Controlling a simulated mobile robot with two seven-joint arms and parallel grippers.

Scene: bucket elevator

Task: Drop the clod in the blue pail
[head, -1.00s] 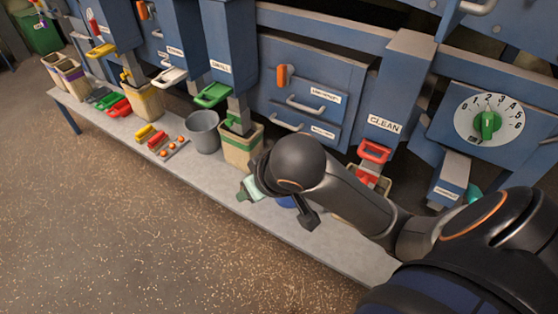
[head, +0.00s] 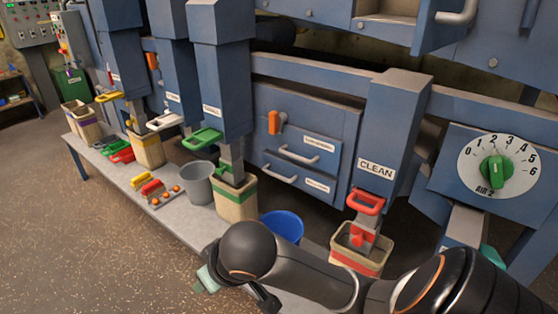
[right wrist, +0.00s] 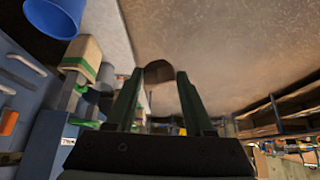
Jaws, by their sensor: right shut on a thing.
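The blue pail (head: 283,226) stands upright on the grey bench, to the right of the green-banded bin. Its blue side also shows at the top left of the right wrist view (right wrist: 52,18). My right gripper (head: 206,279) is in front of the bench, to the left of and nearer than the pail, apart from it. In the right wrist view its two green fingers are shut on the brown, rounded clod (right wrist: 158,71) at their tips. In the head view I cannot make out the clod. My left gripper is not in view.
A grey bucket (head: 199,183) and the green-banded bin (head: 237,200) stand left of the pail. A red-banded bin (head: 358,248) stands to its right, under the CLEAN chute (head: 385,135). Coloured scoops and small orange balls lie farther left. The floor in front is clear.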

